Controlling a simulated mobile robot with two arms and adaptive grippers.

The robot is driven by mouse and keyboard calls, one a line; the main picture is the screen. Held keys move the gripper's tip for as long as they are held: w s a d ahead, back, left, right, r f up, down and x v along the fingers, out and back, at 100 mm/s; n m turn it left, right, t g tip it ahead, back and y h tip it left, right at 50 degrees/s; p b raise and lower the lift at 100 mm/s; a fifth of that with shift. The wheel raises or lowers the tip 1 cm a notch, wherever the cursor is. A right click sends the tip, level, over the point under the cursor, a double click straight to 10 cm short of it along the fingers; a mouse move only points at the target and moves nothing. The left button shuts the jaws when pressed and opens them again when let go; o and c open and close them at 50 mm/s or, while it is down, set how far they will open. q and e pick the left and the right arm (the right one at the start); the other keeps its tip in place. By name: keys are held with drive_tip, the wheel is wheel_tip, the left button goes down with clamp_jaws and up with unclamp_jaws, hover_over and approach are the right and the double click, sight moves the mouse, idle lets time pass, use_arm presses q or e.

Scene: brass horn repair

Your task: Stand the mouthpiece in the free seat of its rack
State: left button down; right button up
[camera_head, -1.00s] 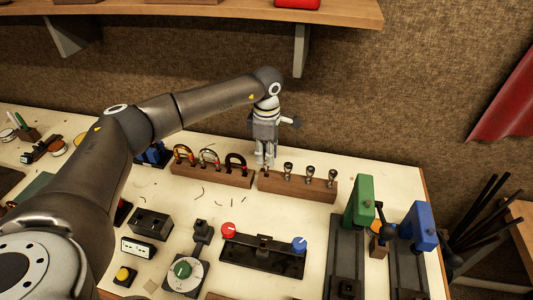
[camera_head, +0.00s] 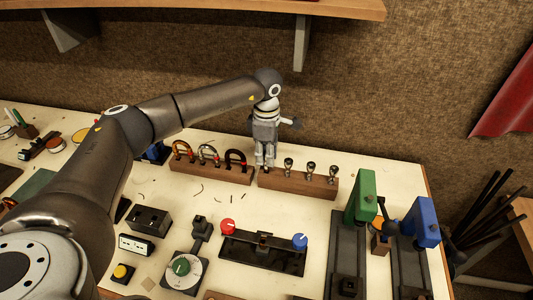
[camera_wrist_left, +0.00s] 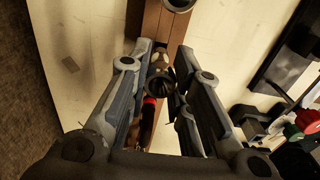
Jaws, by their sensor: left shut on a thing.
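The mouthpiece rack (camera_head: 300,186) is a long wooden block at the back of the bench. Several silvery mouthpieces stand upright in its middle and right part; one is the nearest mouthpiece (camera_head: 288,164). My left gripper (camera_head: 265,167) points down over the rack's left end. In the left wrist view, my left gripper (camera_wrist_left: 160,92) has its fingers on both sides of a dark, round-rimmed mouthpiece (camera_wrist_left: 161,78), in line with the rack (camera_wrist_left: 151,22). The fingers hide most of it in the head view; I cannot tell whether its lower end is seated. My right gripper is out of view.
A wooden block with horseshoe-shaped pieces (camera_head: 208,172) stands close left of the rack. Green (camera_head: 361,200) and blue (camera_head: 420,220) clamp-like fixtures stand at the front right. A fixture with red and blue knobs (camera_head: 262,252) lies in front. Bare bench lies between.

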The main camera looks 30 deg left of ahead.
use_arm(q)
drive_tip(key=shift+f+b, duration=0.6)
drive_tip(key=shift+f, duration=0.2)
drive_tip(key=c, duration=1.2)
unclamp_jaws()
drive_tip(key=shift+c, duration=0.2)
wheel_tip(320, 180, up, 12)
